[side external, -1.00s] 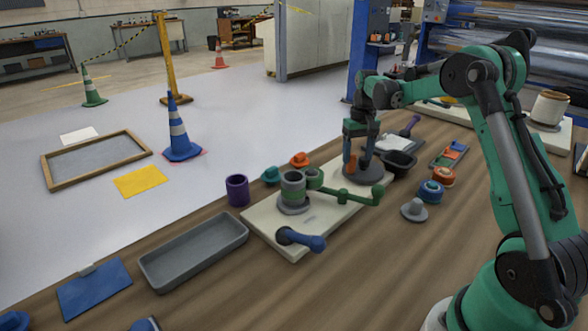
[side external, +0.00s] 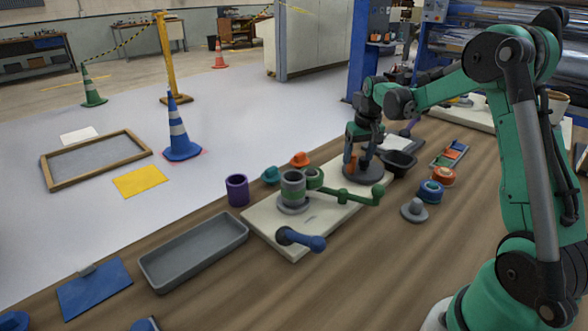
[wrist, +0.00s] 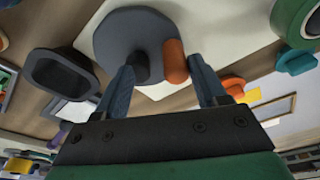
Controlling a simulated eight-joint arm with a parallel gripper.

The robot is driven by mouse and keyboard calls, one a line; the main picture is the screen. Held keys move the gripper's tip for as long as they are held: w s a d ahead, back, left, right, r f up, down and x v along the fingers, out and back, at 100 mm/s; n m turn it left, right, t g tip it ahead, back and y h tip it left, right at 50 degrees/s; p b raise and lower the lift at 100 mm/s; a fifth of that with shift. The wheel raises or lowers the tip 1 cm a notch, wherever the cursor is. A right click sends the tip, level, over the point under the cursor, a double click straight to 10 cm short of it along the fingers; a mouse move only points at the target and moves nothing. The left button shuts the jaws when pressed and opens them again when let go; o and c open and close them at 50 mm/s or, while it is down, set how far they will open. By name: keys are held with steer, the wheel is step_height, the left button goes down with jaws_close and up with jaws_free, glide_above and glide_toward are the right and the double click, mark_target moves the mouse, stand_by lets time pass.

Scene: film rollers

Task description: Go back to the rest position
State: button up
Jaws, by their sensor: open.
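My gripper (side external: 359,164) hangs over the dark grey round disc (side external: 362,177) at the far end of the cream base plate (side external: 262,230). In the wrist view my gripper (wrist: 165,78) is open, its two blue-grey fingers apart. Between and beyond them are the disc (wrist: 118,32), its dark centre knob (wrist: 148,66) and an orange peg (wrist: 175,60). I cannot tell whether the fingers touch the knob or peg. My arm reaches from the right with a raised elbow.
A green crank (side external: 350,196), a grey-green roller (side external: 292,188) and a blue handle (side external: 301,239) are on the plate. A black bowl (side external: 398,163) stands close right of my gripper. A grey tray (side external: 194,252) lies front left.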

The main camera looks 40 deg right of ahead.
steer(key=shift+g+y, duration=0.5)
steer(key=shift+g, duration=0.4)
steer(key=s, duration=0.1)
steer(key=s+a, duration=0.1)
steer(key=s+f, duration=0.1)
steer(key=s, duration=0.1)
steer(key=shift+a, duration=0.15)
steer(key=shift+o, duration=1.1)
steer(key=shift+r, duration=0.1)
steer(key=shift+w+a+r, duration=0.1)
steer(key=shift+a+r, duration=0.15)
steer(key=shift+a, duration=0.1)
steer(key=s+a+r+n+t, duration=0.2)
steer(key=a+r+n+t, duration=0.1)
steer(key=a, duration=0.7)
steer(key=s+a+r+n+t, duration=0.2)
steer(key=s+a+r+t, duration=0.1)
steer(key=a, duration=0.7)
steer(key=shift+s+a+r+n+t, duration=0.3)
steer(key=shift+a+r+n+t, duration=0.1)
steer(key=shift+r+t, duration=0.25)
steer(key=shift+r, duration=0.1)
